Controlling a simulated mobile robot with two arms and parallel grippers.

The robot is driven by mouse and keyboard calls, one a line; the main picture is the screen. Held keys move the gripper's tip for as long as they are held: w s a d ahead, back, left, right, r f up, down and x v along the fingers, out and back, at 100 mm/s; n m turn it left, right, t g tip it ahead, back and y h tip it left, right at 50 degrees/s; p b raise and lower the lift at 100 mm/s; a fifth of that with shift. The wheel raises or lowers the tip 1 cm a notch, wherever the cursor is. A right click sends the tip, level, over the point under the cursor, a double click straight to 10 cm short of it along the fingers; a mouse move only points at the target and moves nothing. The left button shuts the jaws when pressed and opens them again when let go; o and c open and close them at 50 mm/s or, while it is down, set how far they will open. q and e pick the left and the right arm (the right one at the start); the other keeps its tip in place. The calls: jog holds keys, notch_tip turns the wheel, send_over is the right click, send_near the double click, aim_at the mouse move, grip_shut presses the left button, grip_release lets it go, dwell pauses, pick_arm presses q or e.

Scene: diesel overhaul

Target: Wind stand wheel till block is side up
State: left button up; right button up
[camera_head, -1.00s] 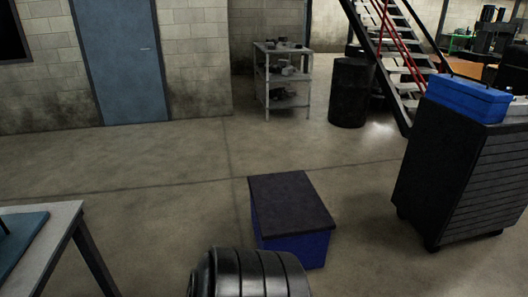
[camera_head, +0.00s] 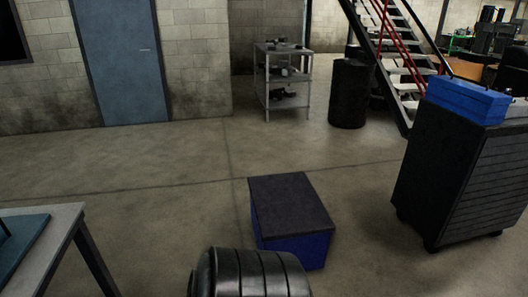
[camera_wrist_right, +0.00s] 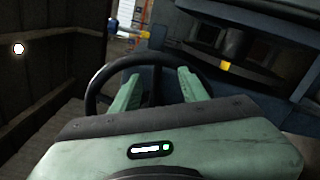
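In the right wrist view a dark round wheel (camera_wrist_right: 97,84) stands just in front of my right gripper (camera_wrist_right: 159,77). The gripper's two pale green fingers are spread apart and reach into the wheel's ring. A dark upright part, perhaps a spoke, shows between them; I see no finger clearly closed on it. The lower part of the wheel is hidden behind the gripper body. Large dark blue-grey machinery (camera_wrist_right: 240,50) fills the upper right; I cannot tell which part is block or stand, or how the block is turned. My left gripper is in neither view.
In the head view a blue box with a dark lid (camera_head: 290,215) stands on the floor. A dark tool cabinet (camera_head: 450,175) with a blue case (camera_head: 467,98) is on the right. A table (camera_head: 62,225) is at the lower left.

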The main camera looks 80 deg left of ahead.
jog(key=shift+s, duration=0.1)
dwell(0.3)
jog(key=s+p, duration=0.2)
jog(key=s, duration=0.4)
jog(key=shift+s, duration=0.4)
jog(key=shift+d, duration=0.1)
